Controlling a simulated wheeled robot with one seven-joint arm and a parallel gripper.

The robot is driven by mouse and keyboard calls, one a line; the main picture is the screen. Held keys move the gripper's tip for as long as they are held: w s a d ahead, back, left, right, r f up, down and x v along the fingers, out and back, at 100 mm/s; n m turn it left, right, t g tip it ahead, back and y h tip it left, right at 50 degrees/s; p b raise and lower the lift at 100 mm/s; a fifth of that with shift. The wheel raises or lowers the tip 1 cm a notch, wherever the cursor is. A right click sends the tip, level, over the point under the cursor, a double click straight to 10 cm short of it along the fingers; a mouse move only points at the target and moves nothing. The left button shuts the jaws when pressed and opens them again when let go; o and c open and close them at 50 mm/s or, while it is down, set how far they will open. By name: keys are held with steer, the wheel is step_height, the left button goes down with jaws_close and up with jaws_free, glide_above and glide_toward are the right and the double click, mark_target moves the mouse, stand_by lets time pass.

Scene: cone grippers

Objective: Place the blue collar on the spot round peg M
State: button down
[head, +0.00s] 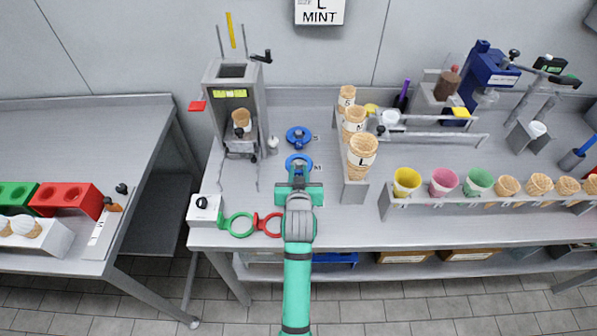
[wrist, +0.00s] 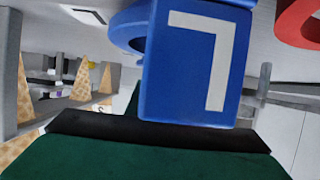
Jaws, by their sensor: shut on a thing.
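My gripper (head: 298,185) is shut on the tab of the blue collar (head: 299,162). In the wrist view the blue tab (wrist: 195,65) shows a white L, upside down, against the dark jaw pad. Part of its blue ring shows behind the tab. In the head view the collar is just beyond my gripper, beside the letter M on the bench. Peg M itself is not clearly seen, and I cannot tell whether the ring is around it or above it. Another blue ring (head: 298,137) sits farther back beside the letter S.
A green ring (head: 238,224) and a red ring (head: 268,224) lie by a white box (head: 205,209) at the front left. A grey press (head: 232,105) holding a cone stands behind left. A stepped cone stand (head: 354,189) is close on the right. Cups and cones line a rack (head: 450,203).

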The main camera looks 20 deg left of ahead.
steer(key=c, duration=1.5)
jaws_free()
steer(key=shift+c, duration=0.2)
steer(key=shift+s+r, duration=0.1)
steer(key=shift+r, duration=0.05)
steer(key=v, duration=1.1)
steer(key=shift+s+d, duration=0.15)
steer(key=shift+s, duration=0.25)
